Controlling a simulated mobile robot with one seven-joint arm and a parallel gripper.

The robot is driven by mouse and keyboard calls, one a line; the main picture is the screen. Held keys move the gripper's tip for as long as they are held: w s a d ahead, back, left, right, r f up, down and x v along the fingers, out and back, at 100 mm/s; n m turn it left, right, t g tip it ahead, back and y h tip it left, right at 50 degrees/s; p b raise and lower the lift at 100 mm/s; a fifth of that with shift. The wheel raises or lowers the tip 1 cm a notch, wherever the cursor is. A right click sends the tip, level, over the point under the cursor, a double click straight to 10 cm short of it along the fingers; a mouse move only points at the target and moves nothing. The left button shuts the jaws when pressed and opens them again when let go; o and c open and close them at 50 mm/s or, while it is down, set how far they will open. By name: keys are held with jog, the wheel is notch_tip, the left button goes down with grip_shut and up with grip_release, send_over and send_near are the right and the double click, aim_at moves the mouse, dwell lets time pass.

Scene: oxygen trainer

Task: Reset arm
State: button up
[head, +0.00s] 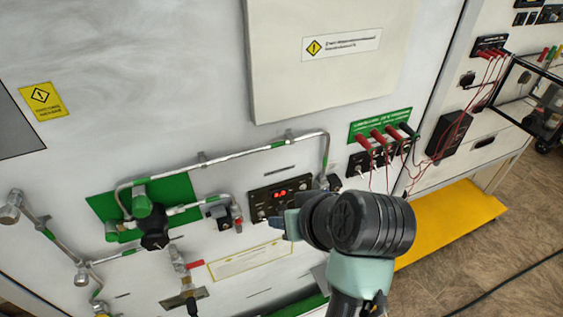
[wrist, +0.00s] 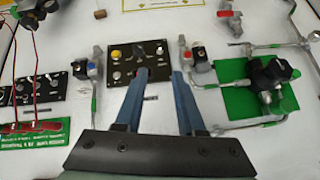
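My gripper (head: 288,225) is in front of the white trainer panel in the head view, and my wrist hides part of the panel behind it. In the wrist view, my gripper (wrist: 160,74) shows two blue fingers standing apart with nothing between them. A black control plate (head: 262,204) with two lit red lamps is just beyond the fingertips. It also shows in the wrist view (wrist: 122,68), with a yellow button, and one finger overlaps its lower edge. I cannot tell whether the finger touches it.
A green plate (head: 180,190) with a black-knobbed valve and pipes lies left of my gripper. Red-plugged sockets (head: 375,140) with cables are to the upper right. A yellow platform (head: 450,222) stands at right, above open brown floor.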

jog(key=w+r+m+t+h+b, duration=0.1)
jog(key=w+r+t+h+b, duration=0.3)
jog(key=r+t+b, duration=0.95)
jog(key=s+a+r+t, duration=0.2)
jog(key=s+r, duration=0.3)
jog(key=r, duration=0.4)
jog(key=s+a+r+m+t, duration=0.1)
jog(key=s+r+t, duration=0.4)
jog(key=r, duration=0.5)
jog(key=shift+s+a+y+p, duration=0.3)
jog(key=shift+s+a, duration=0.1)
jog(key=shift+s, duration=0.4)
jog(key=shift+f, duration=0.15)
